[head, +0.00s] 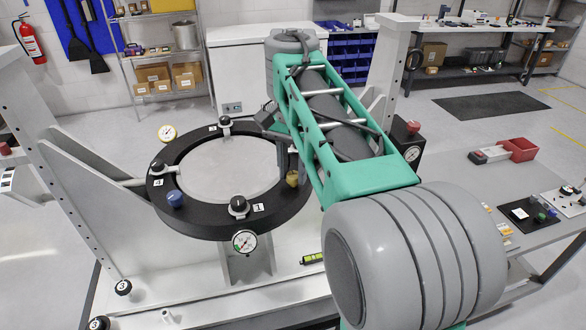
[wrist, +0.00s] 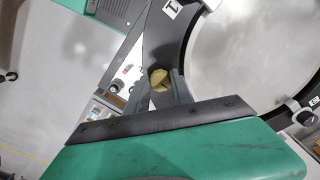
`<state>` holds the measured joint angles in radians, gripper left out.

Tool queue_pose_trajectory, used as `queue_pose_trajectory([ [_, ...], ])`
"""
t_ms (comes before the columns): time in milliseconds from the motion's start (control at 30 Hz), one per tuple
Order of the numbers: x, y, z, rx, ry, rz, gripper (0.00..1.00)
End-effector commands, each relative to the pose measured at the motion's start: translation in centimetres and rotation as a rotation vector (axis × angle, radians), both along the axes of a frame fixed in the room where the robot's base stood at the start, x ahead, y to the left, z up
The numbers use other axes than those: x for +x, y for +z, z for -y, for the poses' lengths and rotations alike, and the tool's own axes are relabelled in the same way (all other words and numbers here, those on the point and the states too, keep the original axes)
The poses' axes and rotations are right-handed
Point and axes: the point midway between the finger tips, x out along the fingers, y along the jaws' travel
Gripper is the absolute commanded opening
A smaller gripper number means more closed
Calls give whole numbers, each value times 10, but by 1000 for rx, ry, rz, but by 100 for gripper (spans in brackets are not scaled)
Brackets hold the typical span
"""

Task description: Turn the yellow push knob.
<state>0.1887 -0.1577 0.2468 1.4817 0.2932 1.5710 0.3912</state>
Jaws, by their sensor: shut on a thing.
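The yellow push knob (head: 292,179) sits on the right side of the black ring (head: 163,218) of the mirror fixture. In the wrist view the yellow knob (wrist: 159,79) shows between the two fingers of my gripper (wrist: 160,88). My gripper (head: 287,160) reaches down to it from above and is shut on it. The fingers hide the knob's sides, and my arm covers part of the ring behind it.
A blue knob (head: 175,199) is on the ring's left side. Black clamp knobs (head: 238,204) and a dial gauge (head: 244,241) sit around the ring. White uprights (head: 62,150) flank it.

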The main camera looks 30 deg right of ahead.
Motion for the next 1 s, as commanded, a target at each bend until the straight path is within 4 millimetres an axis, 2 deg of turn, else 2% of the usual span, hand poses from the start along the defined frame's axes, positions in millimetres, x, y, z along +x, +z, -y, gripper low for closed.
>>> queue_pose_trajectory([
  [33, 0, 0, 0, 0, 0, 0, 11],
  [167, 0, 0, 0, 0, 0, 0, 0],
  [667, 0, 0, 0, 0, 47, 0, 0],
  [1000, 0, 0, 1, -1, 267, 1, 0],
])
